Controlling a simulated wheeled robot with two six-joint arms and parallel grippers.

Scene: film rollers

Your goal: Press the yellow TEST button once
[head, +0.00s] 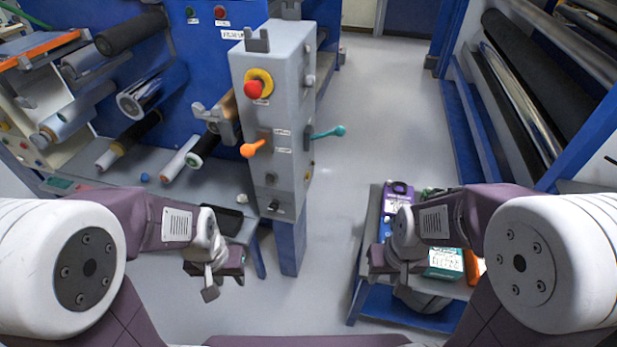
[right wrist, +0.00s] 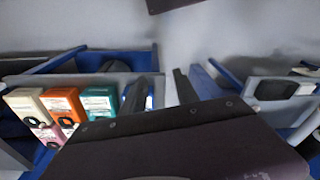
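I cannot make out a yellow TEST button in either view. The grey control box (head: 274,130) stands on a blue post at the centre of the head view. It carries a red mushroom button on a yellow ring (head: 258,84), an orange lever (head: 252,148) and a teal lever (head: 328,132). My left gripper (head: 212,280) hangs below and left of the box, apart from it; its finger gap is unclear. My right gripper (head: 383,266) is over the near left part of the cart. In the right wrist view its two dark fingers (right wrist: 158,92) stand apart with nothing between them.
A low cart (head: 368,285) at the right holds a purple device (head: 397,190) and several small boxes, including a teal one (head: 446,262) and an orange one (right wrist: 63,104). Roller racks flank both sides. The grey floor (head: 365,110) between them is clear.

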